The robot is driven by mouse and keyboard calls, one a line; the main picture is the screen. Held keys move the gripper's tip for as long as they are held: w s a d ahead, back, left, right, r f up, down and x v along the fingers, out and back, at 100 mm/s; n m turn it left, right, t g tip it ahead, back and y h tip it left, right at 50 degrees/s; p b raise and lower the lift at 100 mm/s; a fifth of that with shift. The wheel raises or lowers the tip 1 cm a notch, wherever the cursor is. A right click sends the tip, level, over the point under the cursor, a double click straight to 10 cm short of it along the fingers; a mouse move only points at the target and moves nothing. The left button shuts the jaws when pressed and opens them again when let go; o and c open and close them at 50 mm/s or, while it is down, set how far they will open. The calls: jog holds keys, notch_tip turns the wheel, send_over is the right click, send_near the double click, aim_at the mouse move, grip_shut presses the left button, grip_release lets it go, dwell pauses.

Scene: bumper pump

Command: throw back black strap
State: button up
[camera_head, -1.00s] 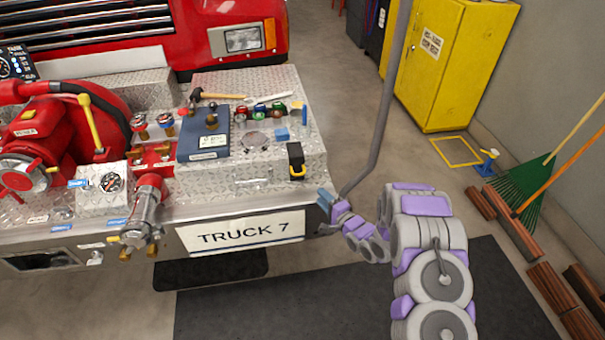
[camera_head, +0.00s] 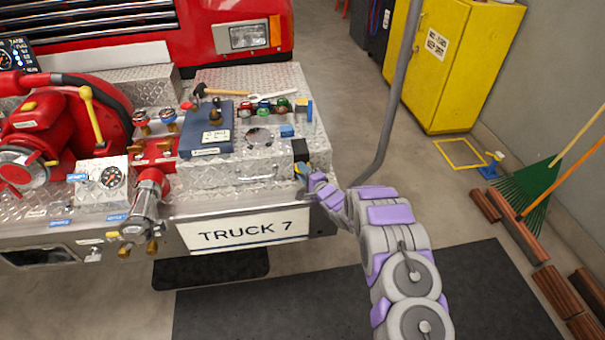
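The black strap (camera_head: 300,149) hangs over the front edge of the diamond-plate bumper deck, near its right corner. Its upper part shows on the deck edge; its lower part is hidden behind my gripper. My gripper (camera_head: 303,174) is at the end of the grey and purple arm, right at the strap's lower part in the picture. Its fingers are small and partly hidden, so I cannot tell whether they are open or touch the strap.
On the deck (camera_head: 285,85) are a blue box (camera_head: 206,135), a hammer (camera_head: 220,92) and several coloured caps (camera_head: 264,107). A grey vertical pole (camera_head: 393,95) stands right of the bumper. The TRUCK 7 plate (camera_head: 240,231) is below. A yellow cabinet (camera_head: 450,70) stands behind.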

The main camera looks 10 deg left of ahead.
jog(key=shift+w+d, duration=0.15)
jog(key=shift+d, duration=0.05)
jog(key=shift+c, duration=0.3)
jog(key=shift+a, duration=0.15)
grip_shut()
